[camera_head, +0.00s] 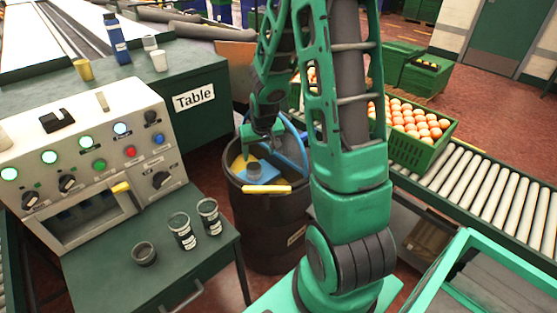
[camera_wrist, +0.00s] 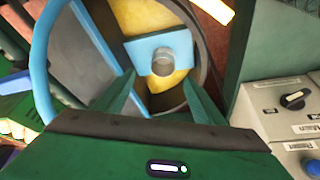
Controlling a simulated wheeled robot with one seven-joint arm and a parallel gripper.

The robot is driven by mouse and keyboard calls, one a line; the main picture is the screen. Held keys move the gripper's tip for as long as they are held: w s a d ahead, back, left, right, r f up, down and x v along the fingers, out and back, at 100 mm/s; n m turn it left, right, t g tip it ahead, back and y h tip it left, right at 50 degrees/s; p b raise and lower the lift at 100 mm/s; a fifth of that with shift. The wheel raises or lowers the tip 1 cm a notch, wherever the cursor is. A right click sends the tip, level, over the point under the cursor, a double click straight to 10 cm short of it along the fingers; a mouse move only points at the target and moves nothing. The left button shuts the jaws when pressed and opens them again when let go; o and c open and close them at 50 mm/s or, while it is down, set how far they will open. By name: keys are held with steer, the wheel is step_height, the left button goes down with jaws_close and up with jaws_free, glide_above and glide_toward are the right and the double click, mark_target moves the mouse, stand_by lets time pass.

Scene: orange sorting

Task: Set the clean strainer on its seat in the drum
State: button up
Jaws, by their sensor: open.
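The dark drum (camera_head: 275,225) stands in the middle, between the small bench and the conveyor. Inside its mouth a blue plate (camera_head: 265,176) carries a small grey round cup-like piece (camera_head: 254,169); I cannot tell whether this is the strainer or its seat. In the wrist view the grey piece (camera_wrist: 163,62) sits upright in the blue plate (camera_wrist: 146,48), with yellow below. My gripper (camera_head: 259,150) is over the drum mouth, pointing down. In the wrist view its fingers (camera_wrist: 160,80) are apart and empty, with the grey piece just beyond the tips; contact is not visible.
A blue hoop (camera_head: 290,145) rises at the drum's rim, near my gripper. A yellow bar (camera_head: 267,190) crosses the front rim. Two labelled cups (camera_head: 182,230) (camera_head: 209,216) and a dark cup (camera_head: 145,253) stand on the bench. A control panel (camera_head: 85,165) is left; an orange crate (camera_head: 420,150) is right.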

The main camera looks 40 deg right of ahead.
steer(key=s+r+m+g, duration=0.1)
steer(key=s+r, duration=0.5)
steer(key=s, duration=0.2)
steer(key=s+r+g, duration=0.1)
steer(key=s+r, duration=0.6)
steer(key=s, duration=0.2)
steer(key=s+a+r+g+y, duration=0.1)
steer(key=s+a+r, duration=0.1)
steer(key=s, duration=0.5)
steer(key=s+a+r+m, duration=0.1)
steer(key=s+a+r, duration=0.1)
steer(key=s, duration=0.4)
steer(key=shift+s+a+g+y, duration=0.35)
steer(key=shift+a+g+y, duration=0.05)
steer(key=shift+a, duration=0.25)
steer(key=shift+w, duration=0.15)
